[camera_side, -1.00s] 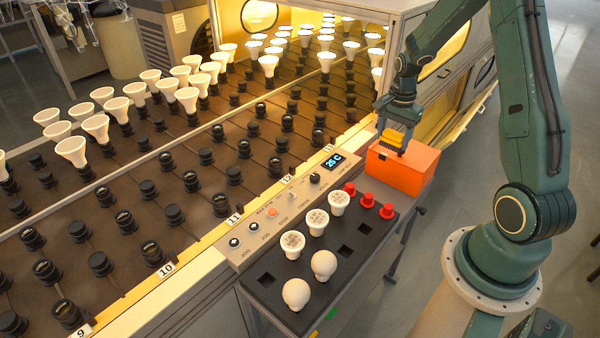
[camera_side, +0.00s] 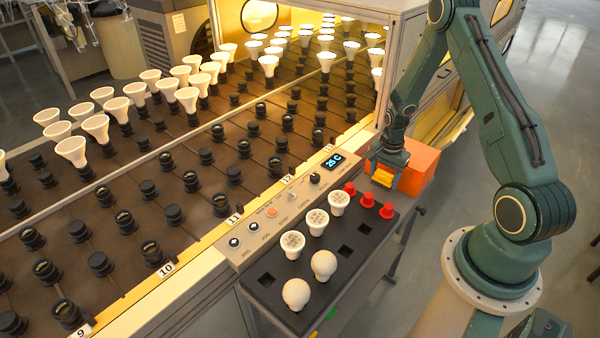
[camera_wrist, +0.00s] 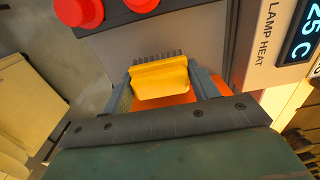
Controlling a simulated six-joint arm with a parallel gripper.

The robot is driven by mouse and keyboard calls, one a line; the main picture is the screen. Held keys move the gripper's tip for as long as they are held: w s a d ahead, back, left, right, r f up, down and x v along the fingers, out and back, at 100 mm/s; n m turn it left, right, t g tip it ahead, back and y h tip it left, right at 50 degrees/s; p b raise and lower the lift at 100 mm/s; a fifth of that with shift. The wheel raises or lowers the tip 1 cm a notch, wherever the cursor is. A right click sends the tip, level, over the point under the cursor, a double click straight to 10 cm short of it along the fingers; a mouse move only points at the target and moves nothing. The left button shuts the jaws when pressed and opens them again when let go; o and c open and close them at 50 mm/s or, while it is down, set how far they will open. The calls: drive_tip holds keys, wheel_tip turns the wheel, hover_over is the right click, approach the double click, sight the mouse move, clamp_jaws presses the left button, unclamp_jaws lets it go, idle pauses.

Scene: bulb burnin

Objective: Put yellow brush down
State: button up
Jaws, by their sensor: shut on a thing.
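The yellow brush (camera_side: 383,176) is held in my gripper (camera_side: 388,166), low over the grey surface between the red caps and the orange box. In the wrist view the yellow brush (camera_wrist: 160,80) sits between the two fingers of my gripper (camera_wrist: 162,86), with its dark bristles pointing away from the palm. I cannot tell whether the brush touches the surface below it. The orange box (camera_side: 415,168) stands just right of and behind the gripper, partly hidden by it.
Several red caps (camera_side: 367,200) stand close in front of the brush. The black tray (camera_side: 295,270) holds white bulbs (camera_side: 323,264). The control panel (camera_side: 290,205) with its display (camera_side: 334,160) lies to the left. The long rack of sockets fills the left side.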

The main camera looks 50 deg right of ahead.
sight(382, 185)
drive_tip(key=shift+f, duration=0.2)
drive_tip(key=shift+f, duration=1.9)
drive_tip(key=shift+f, duration=0.1)
drive_tip(key=o, duration=0.9)
drive_tip(key=shift+o, duration=0.2)
drive_tip(key=shift+r, duration=6.15)
